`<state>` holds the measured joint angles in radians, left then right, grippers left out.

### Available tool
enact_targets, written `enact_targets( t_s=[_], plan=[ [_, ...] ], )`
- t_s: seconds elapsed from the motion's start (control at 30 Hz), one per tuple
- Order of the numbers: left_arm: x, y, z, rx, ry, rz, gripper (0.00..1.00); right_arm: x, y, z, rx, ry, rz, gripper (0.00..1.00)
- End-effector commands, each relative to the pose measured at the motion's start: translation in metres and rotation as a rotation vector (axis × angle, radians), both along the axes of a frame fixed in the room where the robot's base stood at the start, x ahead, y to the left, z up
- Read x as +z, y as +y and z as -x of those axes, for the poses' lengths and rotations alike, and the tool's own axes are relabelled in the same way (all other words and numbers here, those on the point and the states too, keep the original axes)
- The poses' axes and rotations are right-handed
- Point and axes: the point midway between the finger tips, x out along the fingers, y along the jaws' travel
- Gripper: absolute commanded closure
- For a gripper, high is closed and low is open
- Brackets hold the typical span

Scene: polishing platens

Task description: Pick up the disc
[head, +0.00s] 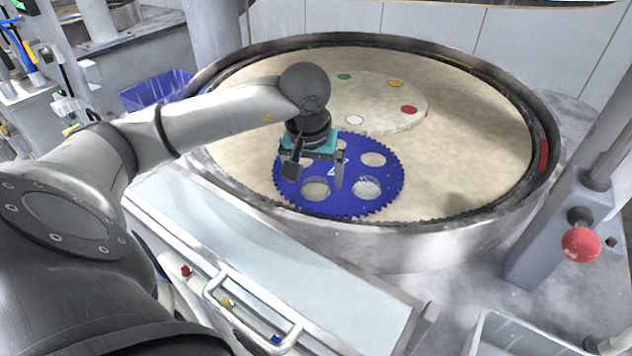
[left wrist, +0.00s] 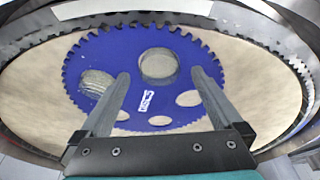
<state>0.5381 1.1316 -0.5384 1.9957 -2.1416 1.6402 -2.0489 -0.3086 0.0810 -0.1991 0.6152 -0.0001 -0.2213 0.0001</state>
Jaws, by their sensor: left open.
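A blue toothed carrier (head: 348,205) with several round holes lies flat on the beige platen. A grey disc (head: 316,188) appears to fill one front hole; it also shows in the left wrist view (left wrist: 158,64). A streaked, glassy disc (head: 367,187) appears to fill the hole beside it, and it shows at left in the wrist view (left wrist: 97,82). Other holes show beige. My left gripper (head: 315,178) points down over the carrier, open and empty. In the left wrist view its fingertips (left wrist: 160,74) straddle the grey disc's hole. Their height above it is unclear. My right gripper is out of view.
A round beige platen (head: 460,165) sits inside a raised metal rim (head: 400,240). A pale plate (head: 385,118) with coloured spots lies behind the carrier. A red knob (head: 581,244) stands at right. A blue basket (head: 157,92) is at left.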

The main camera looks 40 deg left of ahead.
Motion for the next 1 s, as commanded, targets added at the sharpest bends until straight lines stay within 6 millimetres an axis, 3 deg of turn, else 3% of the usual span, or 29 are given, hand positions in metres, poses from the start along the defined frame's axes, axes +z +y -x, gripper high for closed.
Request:
enact_targets(
  t_s=[0.13,0.4,1.0],
  plan=[
    [-0.017,0.002,-0.004,0.002,0.000,0.002,0.00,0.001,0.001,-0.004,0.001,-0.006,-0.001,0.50],
    [-0.021,0.003,-0.005,0.000,0.001,0.000,0.00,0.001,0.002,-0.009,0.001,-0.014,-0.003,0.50],
    [-0.023,0.001,-0.003,-0.002,0.008,0.004,0.68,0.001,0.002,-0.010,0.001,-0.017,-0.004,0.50]
  ],
)
